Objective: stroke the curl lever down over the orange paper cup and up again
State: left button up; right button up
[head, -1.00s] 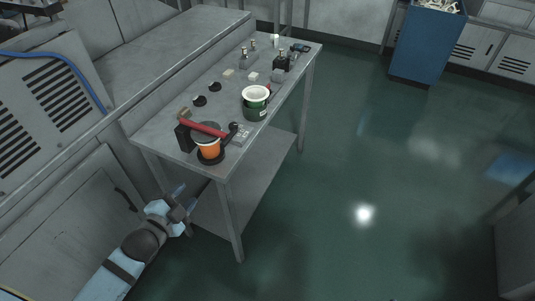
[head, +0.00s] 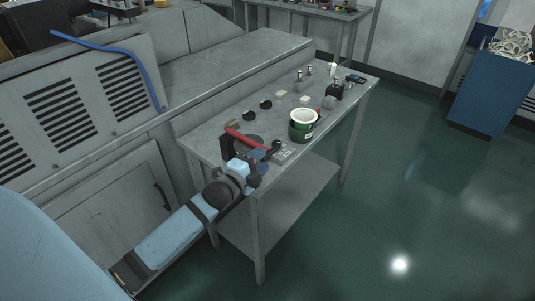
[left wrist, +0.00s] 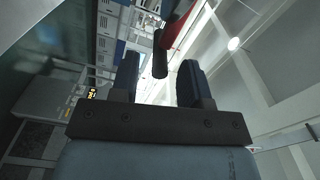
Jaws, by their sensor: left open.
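The curl lever (head: 243,138) is a red bar with a black grip at its right end, above a round grey disc on the table. My left gripper (head: 259,165) is open and empty at the table's near edge, just in front of the lever. The orange paper cup is hidden behind this gripper in the head view. In the left wrist view, the open jaws (left wrist: 157,80) point up toward the lever's black grip (left wrist: 160,55), which shows between and beyond the fingers. I cannot tell whether they touch it. My right gripper is not in view.
A dark green pot with a white rim (head: 302,122) stands right of the lever. A small grey control box (head: 283,153) sits by the near edge. Small black and pale pieces lie farther back. A grey machine (head: 80,110) borders the table at left.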

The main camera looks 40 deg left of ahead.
pick_arm(q)
jog(key=shift+w+d, duration=0.15)
jog(key=shift+w, duration=1.55)
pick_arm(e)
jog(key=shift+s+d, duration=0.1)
